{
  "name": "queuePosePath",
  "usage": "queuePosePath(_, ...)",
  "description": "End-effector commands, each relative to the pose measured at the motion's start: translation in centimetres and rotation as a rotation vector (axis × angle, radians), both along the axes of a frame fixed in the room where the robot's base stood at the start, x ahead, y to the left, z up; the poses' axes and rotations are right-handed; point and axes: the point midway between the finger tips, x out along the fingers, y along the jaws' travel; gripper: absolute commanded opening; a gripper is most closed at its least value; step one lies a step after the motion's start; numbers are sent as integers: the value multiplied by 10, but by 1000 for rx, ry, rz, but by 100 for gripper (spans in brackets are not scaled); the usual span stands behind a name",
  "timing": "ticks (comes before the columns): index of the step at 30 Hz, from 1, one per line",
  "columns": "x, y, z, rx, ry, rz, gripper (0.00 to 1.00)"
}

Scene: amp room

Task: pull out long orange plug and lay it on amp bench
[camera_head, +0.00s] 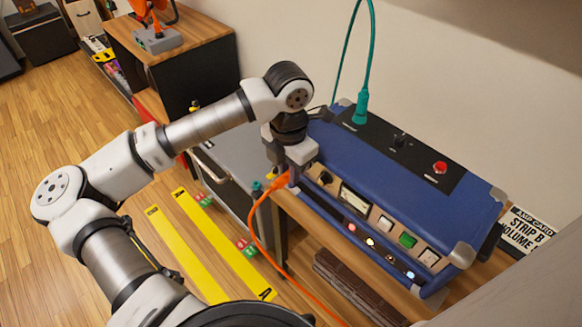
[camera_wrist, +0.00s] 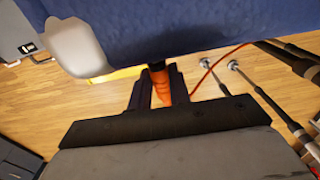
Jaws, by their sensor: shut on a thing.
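The blue amp (camera_head: 400,165) stands on the wooden bench (camera_head: 325,237), with knobs and coloured buttons along its front panel. My gripper (camera_head: 284,178) is at the left end of this panel, its fingers partly hidden by the wrist. In the wrist view, my gripper (camera_wrist: 160,90) is shut on the long orange plug (camera_wrist: 161,86), one finger on each side. The plug also shows in the head view (camera_head: 277,184), with an orange cable hanging from it. Its dark front end runs up to the amp's blue edge; I cannot tell whether it is still seated in a socket.
A teal plug (camera_head: 361,107) stands upright in the amp's top, its cable rising. A red button (camera_head: 440,167) is on the top panel. A printed card (camera_head: 527,232) is right of the amp. Yellow strips (camera_head: 185,245) mark the floor.

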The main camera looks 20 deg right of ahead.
Motion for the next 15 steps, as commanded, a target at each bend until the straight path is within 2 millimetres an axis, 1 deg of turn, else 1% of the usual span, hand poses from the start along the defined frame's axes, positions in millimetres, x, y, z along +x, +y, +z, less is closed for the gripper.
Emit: queuePosePath(15, -9, 25, -4, 1, -2, 0, 0)
